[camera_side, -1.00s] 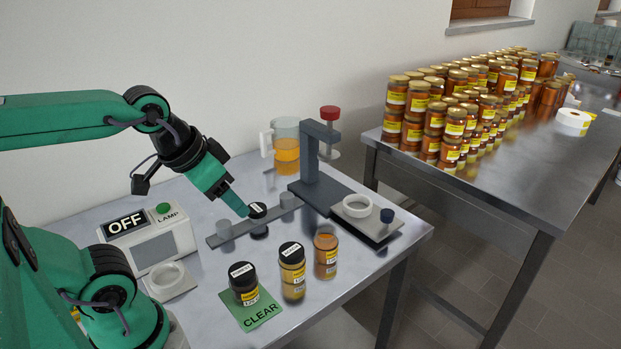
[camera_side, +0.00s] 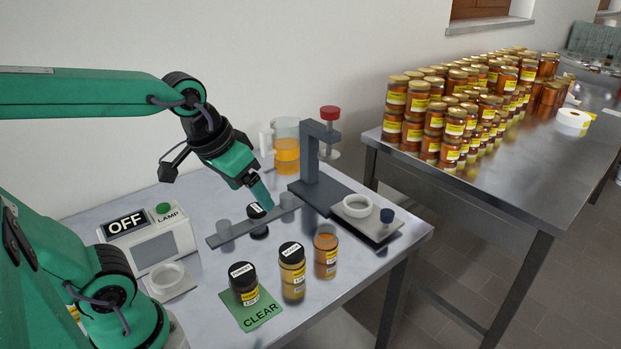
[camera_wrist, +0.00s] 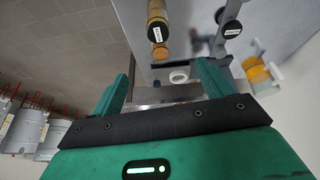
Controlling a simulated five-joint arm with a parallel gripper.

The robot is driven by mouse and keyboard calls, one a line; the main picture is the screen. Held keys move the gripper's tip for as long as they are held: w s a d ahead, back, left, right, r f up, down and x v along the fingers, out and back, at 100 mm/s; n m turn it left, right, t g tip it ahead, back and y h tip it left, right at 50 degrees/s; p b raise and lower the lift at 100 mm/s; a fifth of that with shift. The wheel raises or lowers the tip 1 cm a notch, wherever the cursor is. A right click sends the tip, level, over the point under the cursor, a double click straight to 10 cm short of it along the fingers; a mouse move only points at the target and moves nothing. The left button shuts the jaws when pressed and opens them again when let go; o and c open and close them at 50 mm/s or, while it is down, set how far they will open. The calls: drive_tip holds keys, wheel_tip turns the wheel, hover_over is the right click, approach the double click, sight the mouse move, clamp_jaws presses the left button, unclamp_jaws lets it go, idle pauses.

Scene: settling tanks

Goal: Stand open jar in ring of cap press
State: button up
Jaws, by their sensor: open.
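The open jar (camera_side: 326,254), lidless with amber honey, stands upright on the bench, right of a capped jar. The cap press (camera_side: 312,160) stands behind it, with a red knob on its arm and a white ring (camera_side: 357,207) on its base. The ring is empty; it also shows in the wrist view (camera_wrist: 179,76). My gripper (camera_side: 264,196) is open and empty above the bench, left of the press and behind the open jar. In the wrist view the fingers (camera_wrist: 164,76) are spread apart. The open jar there is partly hidden by a capped jar.
A capped jar (camera_side: 292,270) stands left of the open jar; another (camera_side: 244,284) stands on the green CLEAR mat (camera_side: 262,315). A jug (camera_side: 286,148) stands behind. The lamp box (camera_side: 150,238) reads OFF.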

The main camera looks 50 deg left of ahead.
drive_tip(key=w+f+n+g, duration=0.2)
drive_tip(key=w+f+n, duration=0.15)
drive_tip(key=w, duration=0.65)
drive_tip(key=n+g, duration=0.2)
hover_over(326, 233)
drive_tip(key=f, duration=1)
drive_tip(key=shift+s+d, duration=0.15)
drive_tip(key=shift+s, duration=0.15)
drive_tip(key=shift+w+f+n+g, duration=0.25)
drive_tip(key=shift+f+g, duration=0.05)
drive_tip(key=shift+f, duration=4.1)
drive_tip(key=c, duration=1.2)
drive_tip(key=shift+r, duration=0.15)
